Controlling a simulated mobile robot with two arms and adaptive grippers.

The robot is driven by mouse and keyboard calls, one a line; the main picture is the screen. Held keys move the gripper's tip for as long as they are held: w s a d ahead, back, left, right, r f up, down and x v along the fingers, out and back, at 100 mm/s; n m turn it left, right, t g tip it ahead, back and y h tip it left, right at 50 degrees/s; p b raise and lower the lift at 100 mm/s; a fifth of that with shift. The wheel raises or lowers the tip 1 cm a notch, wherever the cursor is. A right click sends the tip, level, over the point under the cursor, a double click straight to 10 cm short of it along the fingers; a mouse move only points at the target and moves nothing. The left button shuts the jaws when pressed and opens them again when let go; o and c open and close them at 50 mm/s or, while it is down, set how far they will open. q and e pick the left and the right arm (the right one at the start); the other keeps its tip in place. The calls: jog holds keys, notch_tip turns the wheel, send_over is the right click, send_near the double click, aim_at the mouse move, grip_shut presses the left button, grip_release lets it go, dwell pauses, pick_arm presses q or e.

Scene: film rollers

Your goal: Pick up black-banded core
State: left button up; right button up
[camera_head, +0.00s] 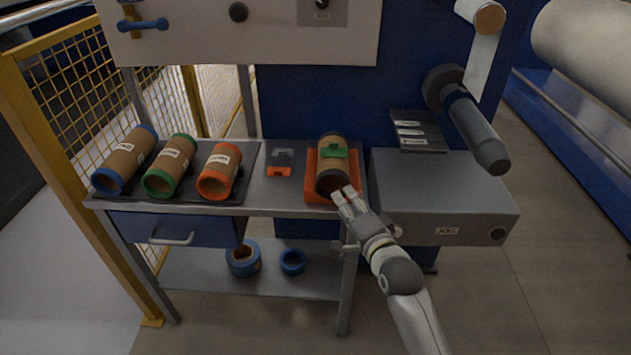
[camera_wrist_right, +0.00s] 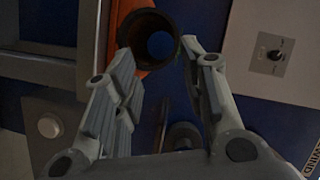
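The black-banded core (camera_head: 334,158) is a brown tube with black end bands. It lies in an orange cradle (camera_head: 316,190) at the right end of the bench, with a green piece (camera_head: 334,151) across its top. My right gripper (camera_head: 344,193) is at the core's near end. In the right wrist view the gripper (camera_wrist_right: 160,60) is open, and the core's dark round end (camera_wrist_right: 148,38) shows just beyond and between the fingertips. I cannot tell whether a finger touches it. My left gripper is in neither view.
Blue-, green- and orange-banded cores (camera_head: 126,160) (camera_head: 170,166) (camera_head: 220,172) lie on a black rack at left. A grey cabinet (camera_head: 445,190) stands right of the bench. A dark roller arm (camera_head: 470,125) juts out above it. Blue rings (camera_head: 243,259) sit on the lower shelf.

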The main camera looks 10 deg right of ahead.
jog(key=r, duration=0.1)
send_near(323, 166)
jog(key=shift+w+a+f, duration=0.1)
jog(key=shift+w+f, duration=0.1)
jog(key=shift+w, duration=0.7)
jog(key=shift+w+f, duration=0.25)
jog(key=shift+w, duration=0.65)
jog(key=shift+w+a+f, duration=0.1)
jog(key=shift+w+f, duration=0.1)
jog(key=shift+w, duration=0.75)
grip_shut()
